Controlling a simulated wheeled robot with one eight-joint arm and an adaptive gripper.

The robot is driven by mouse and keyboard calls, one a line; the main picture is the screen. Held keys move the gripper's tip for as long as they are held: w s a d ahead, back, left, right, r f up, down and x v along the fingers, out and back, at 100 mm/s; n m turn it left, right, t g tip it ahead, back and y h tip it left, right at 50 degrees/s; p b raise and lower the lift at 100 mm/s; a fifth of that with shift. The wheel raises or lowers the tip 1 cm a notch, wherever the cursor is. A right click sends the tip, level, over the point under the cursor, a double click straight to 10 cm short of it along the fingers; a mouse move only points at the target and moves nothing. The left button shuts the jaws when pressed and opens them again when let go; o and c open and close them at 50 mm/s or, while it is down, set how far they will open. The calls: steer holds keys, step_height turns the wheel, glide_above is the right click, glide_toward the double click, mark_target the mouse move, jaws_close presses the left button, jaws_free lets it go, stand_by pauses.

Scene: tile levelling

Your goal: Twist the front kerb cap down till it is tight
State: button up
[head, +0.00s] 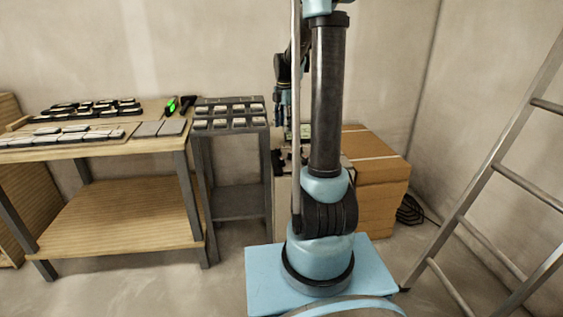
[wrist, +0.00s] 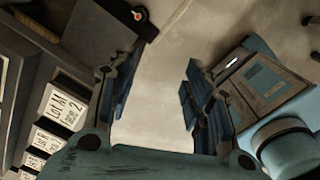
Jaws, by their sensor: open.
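I cannot pick out the front kerb cap in either view. My gripper (wrist: 150,85) is open in the wrist view, its blue-grey fingers standing wide apart with nothing between them. Only a pale, bare surface shows through the gap. In the head view my arm's column hides most of the gripper and the place behind it. On the workbench (head: 110,218) in the head view lie rows of pale pieces (head: 75,133) with dark parts around them; they are too small to tell which is a kerb cap.
A grey rack (head: 238,190) with trays of small pieces stands right of the bench. Cardboard boxes (head: 378,185) and a ladder (head: 490,170) are on the right. The wrist view shows printed labels (wrist: 62,108) at left and a grey-blue device (wrist: 262,75) at right.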

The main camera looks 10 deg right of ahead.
mark_target(281, 159)
steer(key=w+f+n, duration=0.4)
steer(key=w, duration=0.3)
steer(key=f, duration=1.7)
steer(key=shift+s+f, duration=0.1)
steer(key=shift+s, duration=0.15)
steer(key=shift+c, duration=0.2)
steer(key=c, duration=1)
